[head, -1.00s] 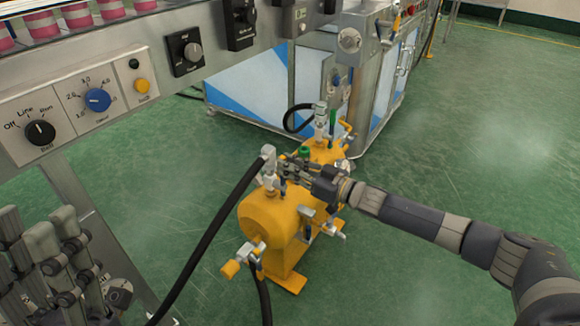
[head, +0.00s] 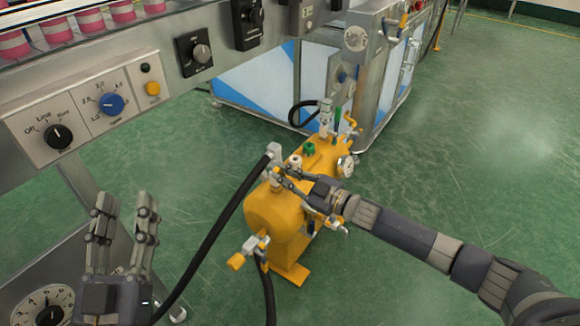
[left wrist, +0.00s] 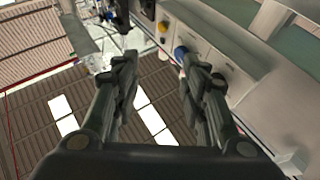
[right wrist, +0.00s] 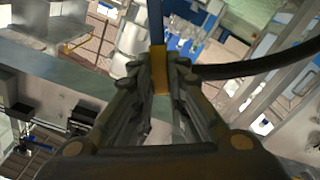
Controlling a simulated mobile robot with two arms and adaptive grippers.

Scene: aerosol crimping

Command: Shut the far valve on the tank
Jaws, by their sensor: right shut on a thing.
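The orange tank (head: 270,212) stands on the floor, with a near top valve (head: 273,152) and a far top valve (head: 326,112). A yellow lever (head: 350,121) shows beside the far valve. My right gripper (head: 279,174) reaches in from the right at the near top valve. In the right wrist view it is shut on a yellow handle (right wrist: 160,72), with a blue part (right wrist: 155,22) beyond it; the fingers hide some of the fitting. My left gripper (head: 122,200) is open and empty, fingers up, at the lower left, away from the tank.
A black hose (head: 215,235) runs from the near valve to the lower left. A front fitting (head: 255,247) carries another yellow handle and hose. The control panel (head: 85,115) overhangs the left. Green floor (head: 480,140) is clear at right.

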